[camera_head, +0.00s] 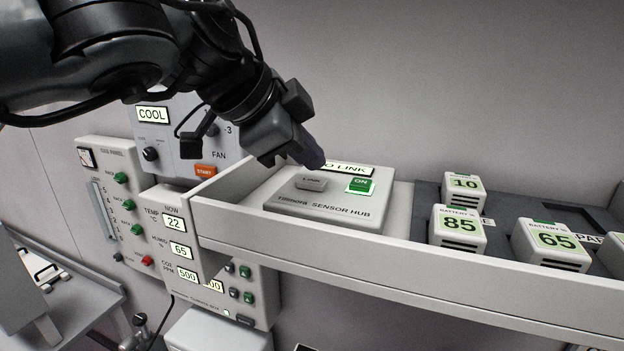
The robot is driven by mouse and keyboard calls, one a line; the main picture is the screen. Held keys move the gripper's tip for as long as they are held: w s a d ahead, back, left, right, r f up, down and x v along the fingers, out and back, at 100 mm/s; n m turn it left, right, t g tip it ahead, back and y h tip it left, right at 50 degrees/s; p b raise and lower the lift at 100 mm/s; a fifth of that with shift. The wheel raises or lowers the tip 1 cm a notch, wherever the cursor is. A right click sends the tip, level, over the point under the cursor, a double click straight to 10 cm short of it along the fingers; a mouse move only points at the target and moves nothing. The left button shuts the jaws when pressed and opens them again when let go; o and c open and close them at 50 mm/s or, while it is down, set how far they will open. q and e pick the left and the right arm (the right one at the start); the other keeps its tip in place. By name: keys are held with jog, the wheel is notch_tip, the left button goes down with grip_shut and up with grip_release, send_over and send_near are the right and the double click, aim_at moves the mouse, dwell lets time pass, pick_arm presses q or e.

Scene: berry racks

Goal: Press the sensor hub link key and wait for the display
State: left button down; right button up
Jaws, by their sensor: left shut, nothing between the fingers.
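The sensor hub (325,206) is a light grey box on a white shelf. Its grey link key (311,184) is on the left of its top face, and a green lit ON key (360,186) is to the right. My right gripper is not in view.
The shelf's raised front lip (400,262) runs along the near side. Battery blocks marked 85 (458,228), 65 (550,242) and 10 (464,186) stand on a dark tray to the right. The fan panel (170,160) and a reading panel (172,222) are at left.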

pick_arm(q)
jog(key=shift+f, duration=0.2)
dwell(0.3)
jog(key=shift+f, duration=0.25)
jog(key=shift+f+b, duration=0.5)
jog(key=shift+b, duration=0.1)
dwell(0.6)
jog(key=shift+r, duration=0.1)
dwell(0.4)
jog(key=shift+r+p, duration=0.6)
jog(key=shift+p, duration=0.1)
jog(key=shift+r, duration=0.25)
jog(key=shift+r+p, duration=0.1)
jog(key=shift+p, duration=0.2)
